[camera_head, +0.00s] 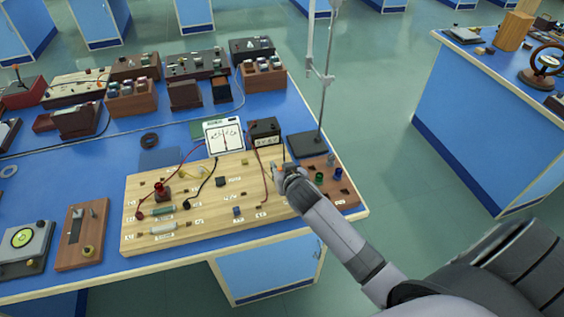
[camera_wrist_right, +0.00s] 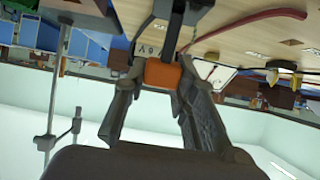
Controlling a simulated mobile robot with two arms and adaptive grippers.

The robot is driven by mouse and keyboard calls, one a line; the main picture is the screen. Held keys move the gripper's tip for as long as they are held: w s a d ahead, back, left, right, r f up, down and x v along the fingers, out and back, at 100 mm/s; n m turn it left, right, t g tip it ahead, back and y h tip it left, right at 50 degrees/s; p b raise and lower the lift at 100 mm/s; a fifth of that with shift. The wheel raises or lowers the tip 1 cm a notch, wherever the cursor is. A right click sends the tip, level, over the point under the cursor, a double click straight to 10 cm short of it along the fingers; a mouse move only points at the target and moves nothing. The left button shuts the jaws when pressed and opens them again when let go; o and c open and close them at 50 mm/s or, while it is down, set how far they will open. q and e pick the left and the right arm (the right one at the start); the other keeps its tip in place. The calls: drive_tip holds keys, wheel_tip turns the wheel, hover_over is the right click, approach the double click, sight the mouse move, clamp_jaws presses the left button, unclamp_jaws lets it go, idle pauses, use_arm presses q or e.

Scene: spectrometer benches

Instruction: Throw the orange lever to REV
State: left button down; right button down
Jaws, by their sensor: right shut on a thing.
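The orange lever (camera_wrist_right: 162,74) shows as an orange block between the fingers of my right gripper (camera_wrist_right: 158,88) in the right wrist view. The fingers are shut on it from both sides. In the head view my right gripper (camera_head: 283,171) is at the right part of the pale wooden board (camera_head: 215,222), beside a brown panel. It hides most of the lever there. White labels lie on the board, but I cannot read REV or tell the lever's position. My left gripper is not in view.
A metal stand with an upright rod (camera_head: 322,95) rises close behind my right gripper. A white dial meter (camera_head: 223,138) and a dark display box (camera_head: 264,132) stand at the board's back edge. Wires and small parts cover the board. Instruments fill the blue bench behind.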

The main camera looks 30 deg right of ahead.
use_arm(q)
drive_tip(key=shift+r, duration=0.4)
use_arm(e)
drive_tip(key=c, duration=1.3)
unclamp_jaws()
drive_tip(key=shift+w, duration=0.1)
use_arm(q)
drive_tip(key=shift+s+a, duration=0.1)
use_arm(e)
drive_tip(key=v, duration=1.2)
drive_tip(key=shift+r, duration=0.1)
